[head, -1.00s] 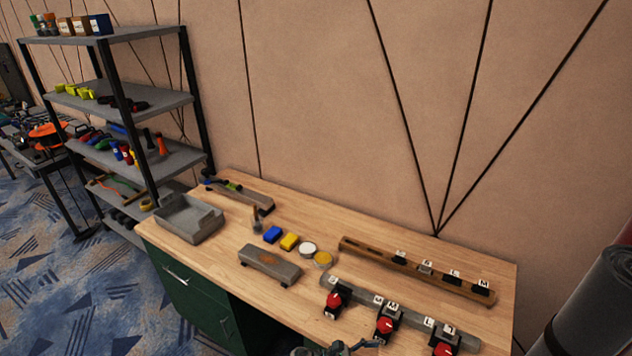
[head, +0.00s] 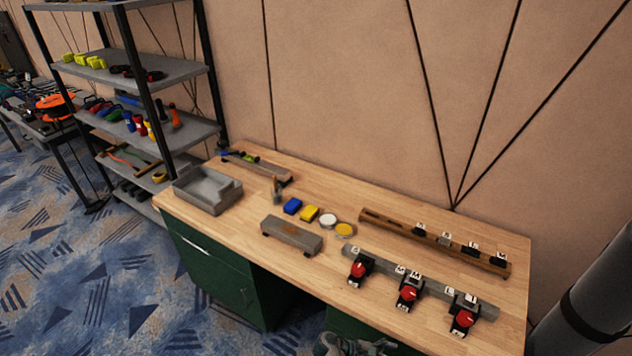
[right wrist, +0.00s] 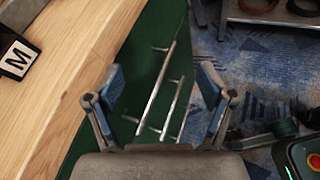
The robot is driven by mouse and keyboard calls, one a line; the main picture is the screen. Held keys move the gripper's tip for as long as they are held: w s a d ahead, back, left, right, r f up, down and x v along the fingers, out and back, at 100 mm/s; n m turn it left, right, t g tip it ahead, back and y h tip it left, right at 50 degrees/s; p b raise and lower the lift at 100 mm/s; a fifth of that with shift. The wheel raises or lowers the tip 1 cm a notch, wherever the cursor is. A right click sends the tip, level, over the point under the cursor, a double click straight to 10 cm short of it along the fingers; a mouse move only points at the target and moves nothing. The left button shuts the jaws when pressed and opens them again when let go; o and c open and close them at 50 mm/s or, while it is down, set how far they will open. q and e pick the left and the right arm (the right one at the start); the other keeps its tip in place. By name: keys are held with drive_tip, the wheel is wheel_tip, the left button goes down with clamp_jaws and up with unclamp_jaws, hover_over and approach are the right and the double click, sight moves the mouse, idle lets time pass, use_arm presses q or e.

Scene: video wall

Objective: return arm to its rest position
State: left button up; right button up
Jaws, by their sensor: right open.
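My right gripper (right wrist: 162,85) is open and empty in the right wrist view, with its two blue-grey fingers apart. Between and beyond the fingers are the green cabinet front (right wrist: 150,62) and its metal handles (right wrist: 160,85). In the head view, part of a gripper (head: 352,345) shows at the bottom edge, in front of the workbench; most of its arm is cut off. My left gripper cannot be made out in either view.
The wooden workbench (head: 360,284) carries a grey tray (head: 207,190), a grey block (head: 291,235), red-knobbed switches (head: 410,294) and a slotted wooden rail (head: 436,241). A shelf rack (head: 170,70) stands at left. Carpet (head: 60,260) in front is clear.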

drive_tip(key=s+d+f+m+t+y, duration=0.1)
drive_tip(key=s+d+f+m+y, duration=0.1)
drive_tip(key=s+f+m+y, duration=0.3)
drive_tip(key=s+d+f+m+y, duration=0.1)
drive_tip(key=s+d+m+y, duration=0.15)
drive_tip(key=s, duration=0.55)
drive_tip(key=s+a+r+m+t+y, duration=0.3)
drive_tip(key=s+a+r+m+y, duration=0.3)
drive_tip(key=a+r, duration=0.25)
wheel_tip(320, 180, down, 21)
drive_tip(key=s+d+n, duration=0.1)
drive_tip(key=s+d, duration=0.1)
use_arm(q)
drive_tip(key=shift+s+a+f, duration=0.1)
drive_tip(key=shift+a+f, duration=0.1)
drive_tip(key=shift+a, duration=0.45)
use_arm(e)
drive_tip(key=s+d+f+g, duration=0.1)
drive_tip(key=s+d+f, duration=0.1)
drive_tip(key=s+f, duration=1.3)
drive_tip(key=shift+d+f+g, duration=0.25)
drive_tip(key=shift+f+g, duration=0.15)
drive_tip(key=shift+f, duration=1.65)
